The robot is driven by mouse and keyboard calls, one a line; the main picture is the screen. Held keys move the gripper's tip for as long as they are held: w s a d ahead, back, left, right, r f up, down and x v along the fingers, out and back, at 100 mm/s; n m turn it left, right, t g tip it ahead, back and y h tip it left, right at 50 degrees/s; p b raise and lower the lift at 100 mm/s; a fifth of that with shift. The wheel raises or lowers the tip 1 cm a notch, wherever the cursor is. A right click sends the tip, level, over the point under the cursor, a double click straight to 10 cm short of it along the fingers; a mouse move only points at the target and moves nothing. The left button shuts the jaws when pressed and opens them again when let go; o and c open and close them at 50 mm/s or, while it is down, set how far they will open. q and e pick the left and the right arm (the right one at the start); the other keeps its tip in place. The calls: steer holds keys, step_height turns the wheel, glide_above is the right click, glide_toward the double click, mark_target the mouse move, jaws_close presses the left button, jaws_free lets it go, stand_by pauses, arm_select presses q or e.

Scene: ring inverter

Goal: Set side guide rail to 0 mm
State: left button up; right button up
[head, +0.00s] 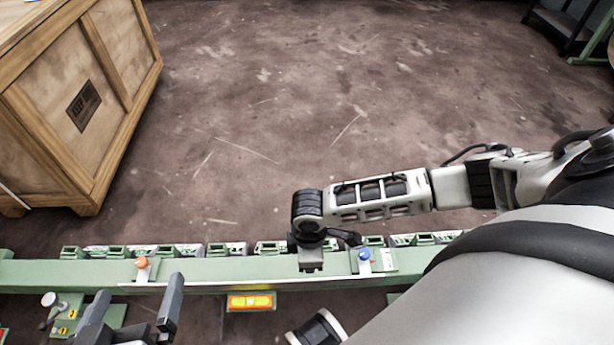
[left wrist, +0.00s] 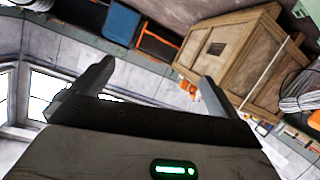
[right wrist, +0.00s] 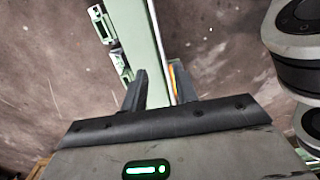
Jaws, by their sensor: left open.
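A long green rail (head: 215,270) crosses the bottom of the head view, with an orange-topped knob (head: 142,263) on its left part and a blue-topped knob (head: 364,255) further right. My left gripper (head: 135,308) is open and empty, just on the near side of the rail below the orange knob; its spread fingers also show in the left wrist view (left wrist: 152,82). My right gripper (head: 312,264) points down over the rail, left of the blue knob. In the right wrist view its fingers (right wrist: 160,80) stand somewhat apart, with a green beam (right wrist: 150,50) behind or between them. Contact is unclear.
A large wooden crate (head: 85,105) stands on the floor at the upper left. A glowing yellow-orange part (head: 250,301) sits below the rail. Several small green blocks line its far edge. The brown floor (head: 330,100) beyond is mostly clear.

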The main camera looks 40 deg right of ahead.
mark_target(309, 280)
step_height(309, 280, down, 14)
steer(key=b, duration=0.7)
steer(key=shift+a+r, duration=0.1)
steer(key=shift+r, duration=0.15)
steer(key=shift+f+b, duration=0.3)
steer(key=shift+f, duration=0.35)
arm_select(q)
steer(key=r+t+h, duration=0.1)
steer(key=w+d+r+n+t+h, duration=0.1)
steer(key=r+t, duration=0.1)
steer(key=shift+w+d+r+h, duration=0.25)
steer(key=shift+r+h, duration=0.15)
arm_select(e)
jaws_close()
